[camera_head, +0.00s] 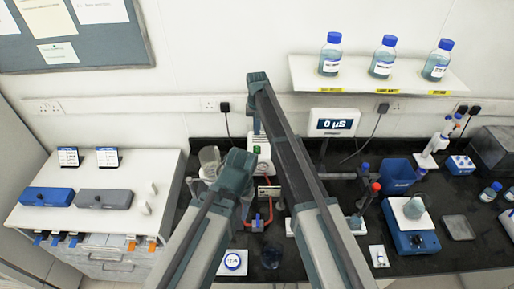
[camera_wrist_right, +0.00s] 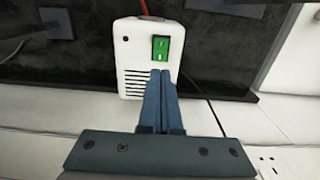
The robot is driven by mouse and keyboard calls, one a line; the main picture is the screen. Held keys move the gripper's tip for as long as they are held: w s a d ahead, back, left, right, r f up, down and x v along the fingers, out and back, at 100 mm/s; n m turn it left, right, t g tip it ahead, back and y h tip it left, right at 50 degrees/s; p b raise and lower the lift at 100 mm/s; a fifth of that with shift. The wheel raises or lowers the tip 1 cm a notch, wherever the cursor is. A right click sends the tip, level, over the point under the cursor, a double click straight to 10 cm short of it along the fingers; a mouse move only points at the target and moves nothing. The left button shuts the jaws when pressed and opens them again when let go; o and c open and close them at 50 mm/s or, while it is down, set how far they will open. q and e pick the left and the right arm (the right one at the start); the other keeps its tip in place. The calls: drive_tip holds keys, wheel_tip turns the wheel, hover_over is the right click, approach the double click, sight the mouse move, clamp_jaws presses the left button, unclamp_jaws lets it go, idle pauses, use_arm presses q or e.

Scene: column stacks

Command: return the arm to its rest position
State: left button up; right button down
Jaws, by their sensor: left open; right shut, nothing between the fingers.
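My left gripper (camera_head: 238,170) is the lower one in the head view, at the end of the left arm over the dark bench. It is open; its fingers are mostly hidden behind its own wrist. My right gripper (camera_head: 256,122) is higher in the picture, pointing down in front of the wall. In the right wrist view its two fingers (camera_wrist_right: 163,82) are shut together with nothing between them. They overlap a white box with a green switch (camera_wrist_right: 132,50); contact cannot be told. That white box also shows in the head view (camera_head: 264,165).
A wall shelf (camera_head: 300,72) with several blue-capped bottles is at the upper right. A white cabinet (camera_head: 90,225) stands at the left.

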drive_tip(key=s+d+f+n+b, duration=0.1)
drive_tip(key=s+d+f+b, duration=0.15)
drive_tip(key=s, duration=0.95)
drive_tip(key=s+d+f+n+h+b, duration=0.15)
drive_tip(key=s+f+b, duration=0.25)
drive_tip(key=s, duration=0.9)
drive_tip(key=s+d+f+n+b, duration=0.15)
drive_tip(key=s+f+b, duration=0.25)
drive_tip(key=s, duration=0.8)
use_arm(q)
wheel_tip(320, 180, down, 16)
drive_tip(key=b, duration=0.5)
drive_tip(key=shift+r, duration=0.15)
use_arm(e)
drive_tip(key=f, duration=0.5)
drive_tip(key=shift+d, duration=0.25)
